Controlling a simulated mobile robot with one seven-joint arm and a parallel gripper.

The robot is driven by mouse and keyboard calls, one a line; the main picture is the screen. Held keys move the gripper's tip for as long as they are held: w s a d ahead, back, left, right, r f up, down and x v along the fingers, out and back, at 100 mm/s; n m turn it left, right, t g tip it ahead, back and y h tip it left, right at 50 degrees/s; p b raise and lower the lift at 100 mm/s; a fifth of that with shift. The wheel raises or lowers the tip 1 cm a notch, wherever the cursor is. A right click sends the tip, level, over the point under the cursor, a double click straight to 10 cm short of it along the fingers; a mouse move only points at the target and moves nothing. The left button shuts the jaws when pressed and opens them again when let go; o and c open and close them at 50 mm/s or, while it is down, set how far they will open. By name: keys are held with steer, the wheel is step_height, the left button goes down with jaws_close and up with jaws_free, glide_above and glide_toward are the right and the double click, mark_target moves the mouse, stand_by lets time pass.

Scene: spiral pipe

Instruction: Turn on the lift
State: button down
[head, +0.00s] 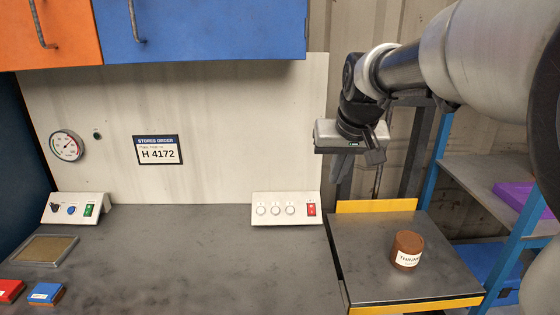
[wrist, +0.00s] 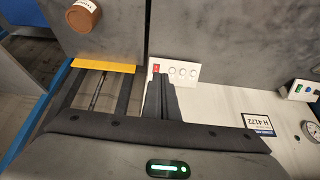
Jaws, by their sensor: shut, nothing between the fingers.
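A white sloped control panel (head: 286,223) with three round pale dials and a red switch (head: 311,209) stands at the back of the bench. It also shows in the wrist view (wrist: 181,81). A second white panel (head: 62,222) at the left has a black knob, a blue button and a green switch (head: 88,210). The lift platform (head: 375,245), grey with yellow edges, is right of the bench and carries a brown can (head: 406,250). My gripper (head: 342,172) is shut and empty, raised above and right of the red switch, apart from it. Its dark fingers (wrist: 160,92) show in the wrist view.
Blue and orange cabinets (head: 200,28) hang over the bench. A gauge (head: 66,146) and a sign reading H 4172 (head: 158,150) are on the back wall. A tray (head: 43,250) and red and blue boxes (head: 46,293) lie at left. The bench middle (head: 190,260) is clear.

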mark_target(311, 211)
steer(key=w+f+b, duration=0.4)
steer(key=w+f, duration=1.1)
steer(key=w, duration=0.3)
steer(key=shift+w+a+f+b, duration=0.2)
steer(key=shift+w+f+b, duration=0.1)
steer(key=shift+w+f, duration=0.05)
steer(key=shift+f, duration=0.15)
steer(key=b+x, duration=0.1)
steer(key=x, duration=1.2)
steer(key=shift+w+d+f, duration=0.1)
steer(key=shift+f, duration=0.05)
steer(key=shift+w+f, duration=0.1)
steer(key=shift+f, duration=0.1)
steer(key=shift+f, duration=0.25)
steer(key=shift+r, duration=0.1)
steer(key=shift+r+p, duration=0.35)
steer(key=shift+r, duration=0.35)
